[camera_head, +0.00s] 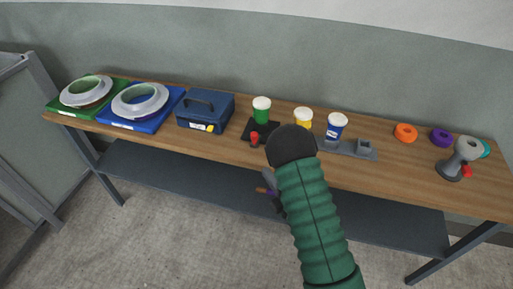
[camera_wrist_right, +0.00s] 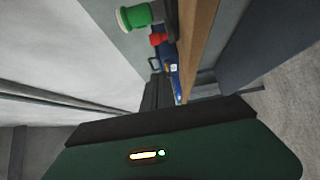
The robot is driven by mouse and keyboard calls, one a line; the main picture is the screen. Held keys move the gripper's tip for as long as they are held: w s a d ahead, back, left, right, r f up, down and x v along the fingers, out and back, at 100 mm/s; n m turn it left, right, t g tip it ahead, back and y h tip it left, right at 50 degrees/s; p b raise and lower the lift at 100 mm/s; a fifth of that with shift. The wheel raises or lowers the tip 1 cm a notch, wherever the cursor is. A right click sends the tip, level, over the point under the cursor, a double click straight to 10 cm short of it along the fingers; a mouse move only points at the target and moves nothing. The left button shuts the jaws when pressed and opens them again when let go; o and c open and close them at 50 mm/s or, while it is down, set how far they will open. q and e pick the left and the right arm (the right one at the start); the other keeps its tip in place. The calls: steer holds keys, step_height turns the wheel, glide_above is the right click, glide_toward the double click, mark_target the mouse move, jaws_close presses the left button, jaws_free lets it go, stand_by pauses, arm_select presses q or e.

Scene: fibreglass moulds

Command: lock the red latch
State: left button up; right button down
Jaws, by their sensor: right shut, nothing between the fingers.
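A small red part (camera_head: 254,138), which looks like a latch, stands on a dark base in front of the green jar (camera_head: 262,112). It also shows in the right wrist view (camera_wrist_right: 158,39), beyond my fingers. A second red part (camera_head: 467,171) sits on the grey stand (camera_head: 465,152) at the right; I cannot tell for certain which is the task's latch. My right gripper (camera_head: 267,188) is at the table's front edge, below and in front of the first red part, apart from it and partly hidden by my green-sleeved arm. Its dark fingers (camera_wrist_right: 157,93) are shut and empty. My left gripper is out of view.
On the wooden table (camera_head: 400,175) stand a blue toolbox (camera_head: 206,108), green and blue trays with grey rings at left, yellow-labelled (camera_head: 303,118) and blue (camera_head: 336,127) jars, and orange and purple rings at right. A dark shelf (camera_head: 200,180) lies below.

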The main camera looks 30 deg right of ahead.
steer(key=b, duration=0.7)
glide_toward(256, 136)
steer(key=w+a+f, duration=0.1)
steer(key=w+a, duration=0.3)
steer(key=w+d, duration=0.2)
steer(key=shift+w+d+f, duration=0.15)
steer(key=shift+w+d, duration=0.2)
steer(key=shift+d, duration=0.05)
steer(key=shift+w+d, duration=0.2)
steer(key=shift+d, duration=0.05)
